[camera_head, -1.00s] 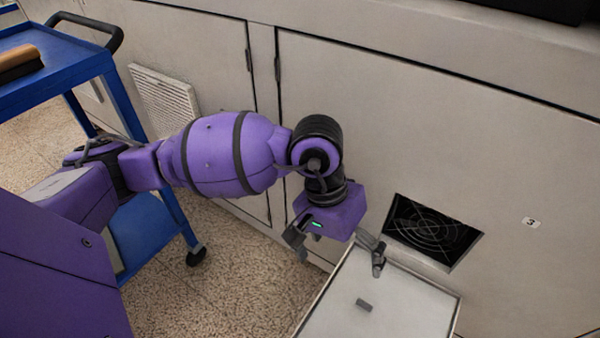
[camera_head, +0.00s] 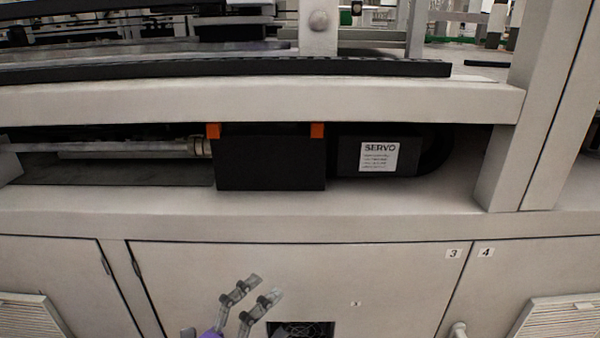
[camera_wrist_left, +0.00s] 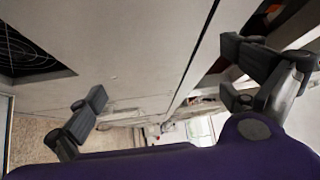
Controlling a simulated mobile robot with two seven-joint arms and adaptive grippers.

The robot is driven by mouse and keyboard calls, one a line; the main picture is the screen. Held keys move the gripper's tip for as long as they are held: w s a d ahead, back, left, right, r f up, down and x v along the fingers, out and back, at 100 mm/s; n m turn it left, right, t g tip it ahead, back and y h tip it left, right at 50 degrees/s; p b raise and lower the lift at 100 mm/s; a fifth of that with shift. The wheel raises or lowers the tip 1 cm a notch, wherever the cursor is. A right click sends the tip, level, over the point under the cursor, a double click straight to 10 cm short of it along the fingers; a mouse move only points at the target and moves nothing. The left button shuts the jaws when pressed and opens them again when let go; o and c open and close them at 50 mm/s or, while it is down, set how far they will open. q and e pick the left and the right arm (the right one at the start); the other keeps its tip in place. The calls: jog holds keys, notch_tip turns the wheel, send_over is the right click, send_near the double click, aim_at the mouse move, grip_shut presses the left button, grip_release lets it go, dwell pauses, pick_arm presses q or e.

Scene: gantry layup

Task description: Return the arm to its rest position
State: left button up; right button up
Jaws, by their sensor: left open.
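My left gripper (camera_head: 265,288) shows at the bottom of the head view, in front of the pale cabinet panel (camera_head: 390,282). Only its grey fingers and a bit of purple show; the rest of the arm is out of frame. The fingers point up and to the right, apart and with nothing between them. In the left wrist view the gripper's fingers (camera_wrist_left: 164,75) are spread wide and empty, with the purple palm below. My right gripper is not in view.
A fan opening (camera_head: 300,328) is in the panel just right of the fingers. Above, a black box (camera_head: 270,163) with orange corners and a servo unit (camera_head: 348,152) sit in the machine's recess. A pale upright post (camera_head: 545,100) stands at right. A knob (camera_head: 458,331) protrudes at lower right.

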pick_arm(q)
jog(key=s+a+f+n+g+y+p, duration=0.1)
jog(key=s+a+f+n+y+p, duration=0.5)
jog(key=n, duration=0.3)
jog(key=s+a+f+n+g+y+p, duration=0.2)
jog(key=s+a+f+n+y+p, duration=0.3)
jog(key=s+n, duration=0.35)
jog(key=s+a+r+n+g+p, duration=0.1)
jog(key=s+a+r+n+p, duration=0.1)
jog(key=s+p, duration=0.4)
jog(key=s+a+r+n+g+y+p, duration=0.1)
jog(key=s+n+p, duration=0.4)
jog(key=s, duration=0.8)
jog(key=shift+s+a+r+g+p, duration=0.25)
jog(key=shift+a+r+g+p, duration=0.15)
jog(key=shift+r+p, duration=0.35)
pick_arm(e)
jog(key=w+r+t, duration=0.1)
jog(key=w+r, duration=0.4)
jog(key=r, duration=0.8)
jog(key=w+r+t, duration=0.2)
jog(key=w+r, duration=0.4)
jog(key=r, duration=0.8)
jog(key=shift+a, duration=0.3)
pick_arm(q)
jog(key=shift+r, duration=0.15)
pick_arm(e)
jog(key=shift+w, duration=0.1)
